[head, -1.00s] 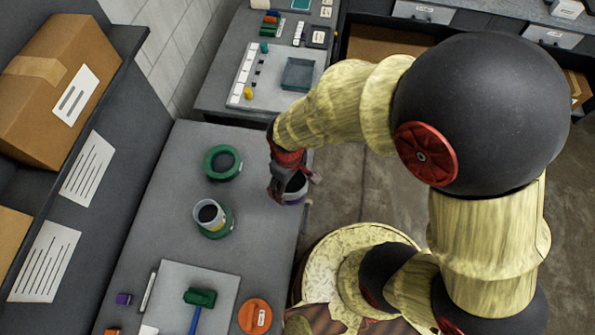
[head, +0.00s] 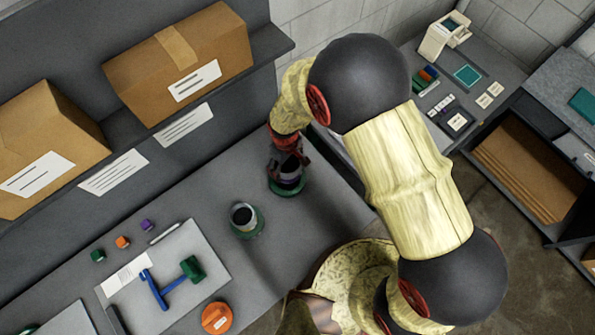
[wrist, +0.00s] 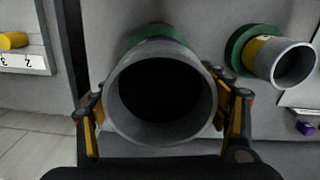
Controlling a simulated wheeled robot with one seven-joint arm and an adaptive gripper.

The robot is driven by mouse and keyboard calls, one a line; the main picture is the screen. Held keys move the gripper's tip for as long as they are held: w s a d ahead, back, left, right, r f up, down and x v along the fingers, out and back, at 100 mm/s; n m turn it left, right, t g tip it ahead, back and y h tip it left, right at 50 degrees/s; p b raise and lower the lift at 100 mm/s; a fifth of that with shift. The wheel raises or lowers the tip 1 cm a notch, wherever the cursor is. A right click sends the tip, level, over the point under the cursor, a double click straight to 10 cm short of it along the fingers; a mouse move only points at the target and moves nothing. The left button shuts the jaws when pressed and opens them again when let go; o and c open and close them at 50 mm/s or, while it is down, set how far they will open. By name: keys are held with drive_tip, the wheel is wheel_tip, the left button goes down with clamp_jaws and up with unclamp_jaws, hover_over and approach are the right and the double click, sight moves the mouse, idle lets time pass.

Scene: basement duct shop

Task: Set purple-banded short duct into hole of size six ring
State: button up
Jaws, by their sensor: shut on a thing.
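My gripper (head: 286,160) is shut on the purple-banded short duct (head: 290,178) at the far end of the bench. In the wrist view the duct's grey open mouth (wrist: 115,100) faces the camera between the two fingers. A green ring (head: 287,192) lies directly under the duct; it shows behind the duct in the wrist view (wrist: 160,38). The duct's lower end and the ring's hole are hidden, so I cannot tell whether the duct is inside it. No size number is readable on the ring.
A yellow-banded duct (head: 243,214) stands in another green ring (head: 258,230) close by. A shelf with cardboard boxes (head: 180,55) runs along the left.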

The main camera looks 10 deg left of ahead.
sight(286, 168)
drive_tip(key=shift+w+a+r, duration=0.1)
drive_tip(key=shift+w+a, duration=0.2)
drive_tip(key=shift+w, duration=0.05)
drive_tip(key=shift+w+a+f, duration=0.1)
drive_tip(key=shift+w+f, duration=0.05)
drive_tip(key=shift+f, duration=0.1)
drive_tip(key=shift+f+b, duration=1.5)
drive_tip(key=shift+f, duration=1)
drive_tip(key=shift+f, duration=0.1)
drive_tip(key=shift+f+b, duration=0.35)
drive_tip(key=shift+b, duration=0.15)
drive_tip(key=shift+f+b, duration=1.3)
drive_tip(key=shift+f, duration=0.35)
drive_tip(key=o, duration=1.5)
drive_tip(key=shift+c, duration=0.2)
